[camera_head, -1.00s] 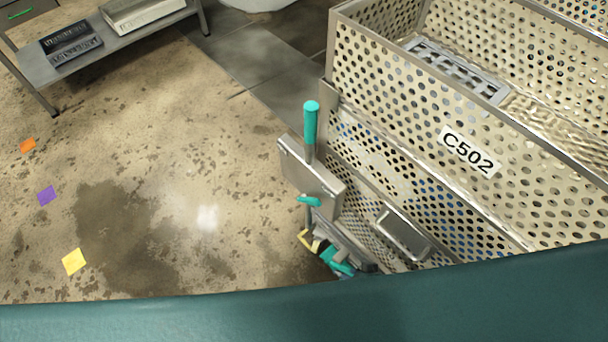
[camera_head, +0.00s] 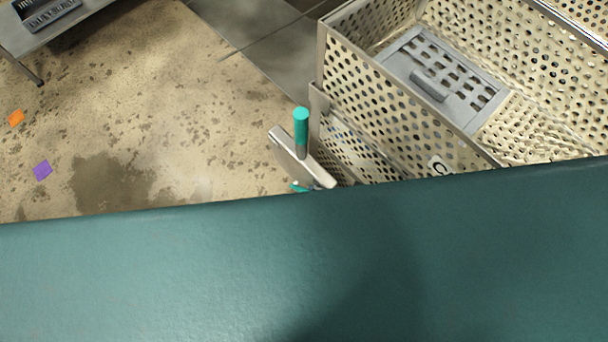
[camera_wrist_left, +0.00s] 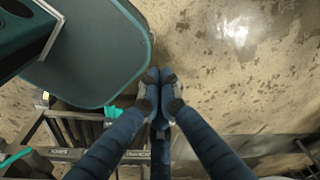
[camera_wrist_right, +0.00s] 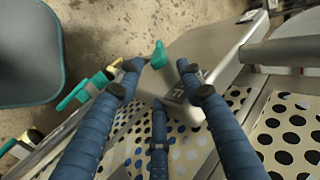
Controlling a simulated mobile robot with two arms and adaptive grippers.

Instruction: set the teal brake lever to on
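In the head view a tall teal handle (camera_head: 301,130) stands upright behind a metal plate (camera_head: 318,172) at the cart's corner. A small teal lever end (camera_head: 300,187) shows below the plate, mostly hidden by a teal surface. In the right wrist view a small teal lever (camera_wrist_right: 158,55) sticks out beside the metal plate (camera_wrist_right: 205,50), which bears a dark, unreadable label. My right gripper (camera_wrist_right: 158,67) is open, its fingertips either side of that lever; contact cannot be told. My left gripper (camera_wrist_left: 160,75) is shut and empty above the floor. Neither gripper shows in the head view.
The perforated cart basket (camera_head: 400,115) stands at the right, with a slotted grey tray (camera_head: 440,75) inside. More teal parts (camera_wrist_right: 85,92) lie left of my right fingers. A low bench (camera_head: 40,40) is at upper left.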

